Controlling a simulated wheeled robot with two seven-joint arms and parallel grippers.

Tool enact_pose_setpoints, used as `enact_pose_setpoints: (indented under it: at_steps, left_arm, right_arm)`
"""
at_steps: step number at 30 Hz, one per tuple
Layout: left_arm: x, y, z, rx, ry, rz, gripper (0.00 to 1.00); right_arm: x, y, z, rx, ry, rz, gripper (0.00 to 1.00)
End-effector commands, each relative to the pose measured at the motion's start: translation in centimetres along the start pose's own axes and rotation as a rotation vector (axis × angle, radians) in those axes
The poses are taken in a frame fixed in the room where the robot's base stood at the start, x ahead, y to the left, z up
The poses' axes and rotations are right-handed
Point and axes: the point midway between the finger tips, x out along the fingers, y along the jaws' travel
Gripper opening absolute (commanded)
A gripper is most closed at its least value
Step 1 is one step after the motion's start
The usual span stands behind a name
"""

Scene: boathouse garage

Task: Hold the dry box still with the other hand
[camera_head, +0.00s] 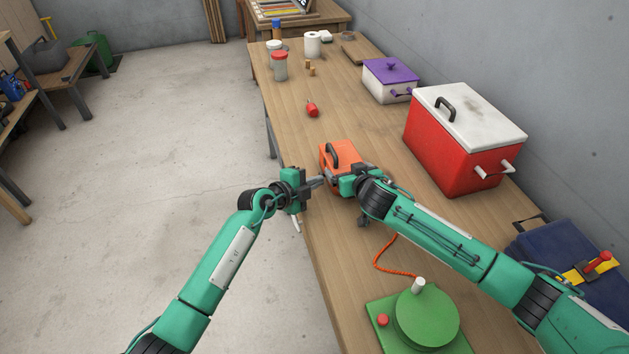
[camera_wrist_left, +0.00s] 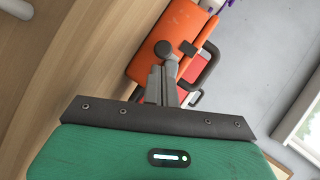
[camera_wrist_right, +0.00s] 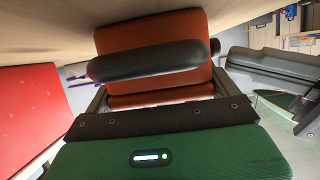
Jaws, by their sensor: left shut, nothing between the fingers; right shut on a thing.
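The dry box (camera_head: 343,153) is a small orange box with a dark handle (camera_head: 330,154), on the wooden table near its left edge. My right gripper (camera_head: 347,180) is shut on the dry box. In the right wrist view the box (camera_wrist_right: 150,38) shows between its fingers, with the dark handle (camera_wrist_right: 150,62) across it. My left gripper (camera_head: 317,182) is shut and empty at the box's near left side. In the left wrist view its closed fingers (camera_wrist_left: 166,85) are close to a round dark knob (camera_wrist_left: 165,48) on the box; contact is unclear.
A red cooler (camera_head: 440,150) with a white lid stands to the right, with a purple-lidded box (camera_head: 390,78) behind it. A green reel (camera_head: 427,315) with an orange cord is at the front. A small red item (camera_head: 312,109) and jars (camera_head: 279,66) stand farther back. A blue bag (camera_head: 570,255) is at right.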

Motion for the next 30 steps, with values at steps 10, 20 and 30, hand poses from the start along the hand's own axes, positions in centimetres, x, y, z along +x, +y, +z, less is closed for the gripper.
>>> enact_pose_setpoints:
  at_steps: [10, 20, 30]
  left_arm:
    - [0.6, 0.0, 0.6, 0.000, 0.000, -0.001, 0.00]
    - [1.2, -0.6, 1.6, 0.000, -0.001, 0.000, 0.00]
    - [1.9, -1.4, 3.0, 0.000, 0.000, -0.001, 0.00]
  right_arm:
    - [0.0, 0.0, 0.0, 0.000, 0.000, 0.000, 0.59]
    - [0.0, 0.0, 0.0, 0.000, 0.000, 0.000, 0.59]
    - [0.0, -0.1, 0.0, 0.000, 0.000, -0.001, 0.59]
